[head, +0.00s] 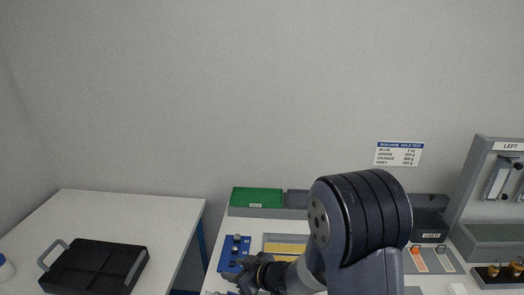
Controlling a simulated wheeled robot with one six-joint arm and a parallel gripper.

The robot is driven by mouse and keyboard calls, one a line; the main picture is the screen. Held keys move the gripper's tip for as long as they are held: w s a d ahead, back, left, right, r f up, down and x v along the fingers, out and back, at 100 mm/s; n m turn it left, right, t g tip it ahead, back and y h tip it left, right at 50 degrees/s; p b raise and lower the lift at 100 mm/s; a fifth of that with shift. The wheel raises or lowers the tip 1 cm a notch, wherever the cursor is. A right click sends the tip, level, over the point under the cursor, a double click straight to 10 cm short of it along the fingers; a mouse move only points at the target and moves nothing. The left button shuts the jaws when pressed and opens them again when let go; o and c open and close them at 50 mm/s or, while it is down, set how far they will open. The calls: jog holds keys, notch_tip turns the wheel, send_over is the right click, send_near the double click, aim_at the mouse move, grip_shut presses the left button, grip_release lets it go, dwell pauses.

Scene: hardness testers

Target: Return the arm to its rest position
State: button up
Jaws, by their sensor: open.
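My arm (360,220) rises in the front middle of the head view, with a thick dark ribbed joint on top. From there it reaches left and down to my gripper (245,284), at the bottom edge over the bench. The fingers show only in part, small and dark, and look apart with nothing seen between them. My gripper is close to a blue panel (228,262) with small knobs. My arm hides the middle of the bench.
A green tray (257,197) and grey bins stand at the bench's back. A grey rack marked LEFT (480,180) stands at right, near small brass pieces (491,272). A black tray (95,268) lies on a white table (120,215) at left, a gap between table and bench.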

jog(key=w+d+f+m+t+h+b, duration=0.1)
jog(key=d+m+t+h, duration=0.1)
jog(key=d, duration=0.5)
jog(key=w+d+f+m+t+h, duration=0.2)
jog(key=d+m+h, duration=0.2)
jog(key=d, duration=0.3)
jog(key=shift+w+d+f+m+b, duration=0.15)
jog(key=shift+w+f+m+b, duration=0.15)
jog(key=shift+m, duration=0.2)
jog(key=shift+s+r, duration=0.1)
jog(key=shift+r, duration=0.05)
